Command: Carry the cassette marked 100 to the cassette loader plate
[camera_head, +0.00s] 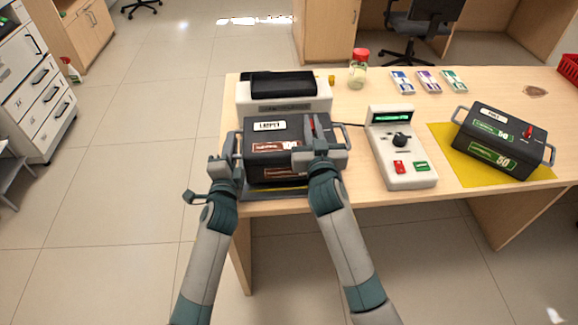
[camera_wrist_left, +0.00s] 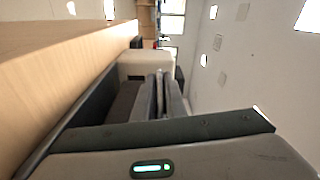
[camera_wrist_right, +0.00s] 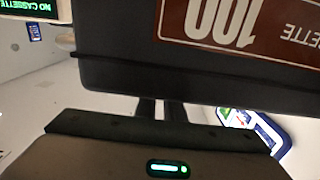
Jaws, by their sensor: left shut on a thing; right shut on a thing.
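The cassette marked 100 (camera_head: 268,160) is a dark box with a brown label and side handles. It is level over the grey loader plate (camera_head: 290,191), in front of the white machine; I cannot tell whether it rests on it. Its 100 label (camera_wrist_right: 225,22) shows upside down in the right wrist view. My left gripper (camera_head: 222,160) is shut at the left handle (camera_head: 238,150). My right gripper (camera_head: 316,148) is shut near the right handle (camera_head: 346,136), the grip partly hidden by the wrist. The left wrist view shows the left fingers (camera_wrist_left: 162,95) close together.
A white control box (camera_head: 402,150) stands close to the right; its display (camera_wrist_right: 28,8) reads NO CASSETTE. A second cassette marked 50 (camera_head: 500,140) sits on a yellow mat (camera_head: 450,165). A red-lidded jar (camera_head: 358,72) and small coloured packs (camera_head: 428,82) stand behind.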

